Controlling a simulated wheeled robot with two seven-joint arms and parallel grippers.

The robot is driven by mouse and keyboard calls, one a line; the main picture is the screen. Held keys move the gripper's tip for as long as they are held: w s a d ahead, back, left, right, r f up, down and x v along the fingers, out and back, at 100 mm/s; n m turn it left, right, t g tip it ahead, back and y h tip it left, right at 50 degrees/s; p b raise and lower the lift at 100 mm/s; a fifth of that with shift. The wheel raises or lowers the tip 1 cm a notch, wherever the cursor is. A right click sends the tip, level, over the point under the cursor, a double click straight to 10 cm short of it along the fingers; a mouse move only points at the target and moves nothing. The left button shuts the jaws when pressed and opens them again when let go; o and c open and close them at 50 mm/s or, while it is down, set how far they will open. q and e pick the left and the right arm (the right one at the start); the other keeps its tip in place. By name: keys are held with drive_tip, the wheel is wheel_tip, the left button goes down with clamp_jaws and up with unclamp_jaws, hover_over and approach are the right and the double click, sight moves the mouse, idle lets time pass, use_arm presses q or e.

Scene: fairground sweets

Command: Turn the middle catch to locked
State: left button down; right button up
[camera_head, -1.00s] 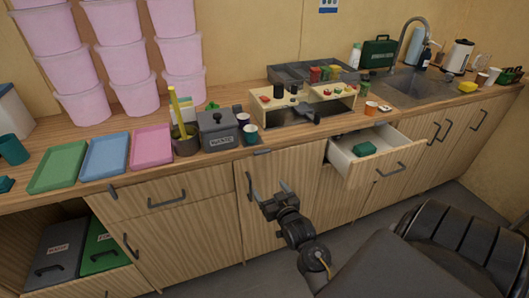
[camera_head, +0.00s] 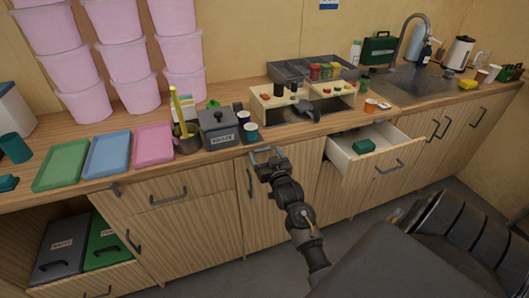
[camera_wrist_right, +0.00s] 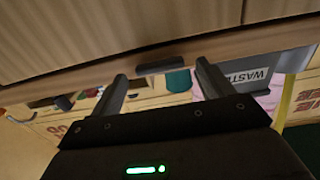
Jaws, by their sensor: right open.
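The middle catch (camera_wrist_right: 163,66) is a short dark bar on the counter's front edge in the right wrist view, lying roughly along the edge. My right gripper (camera_head: 266,155) is open at that edge in the head view and largely covers the catch there. In the wrist view the gripper (camera_wrist_right: 161,76) has one finger on each side of the catch, with nothing visibly gripped. I cannot tell whether the fingers touch it. Another dark catch (camera_head: 115,190) sits on the edge further left. My left gripper is not in view.
An open drawer (camera_head: 345,163) juts out to the right, with a green item (camera_head: 364,146) inside. Coloured trays (camera_head: 107,156) lie to the left.

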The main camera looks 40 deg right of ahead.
drive_tip(key=shift+w+d, duration=0.2)
drive_tip(key=shift+w, duration=0.4)
drive_tip(key=c, duration=1)
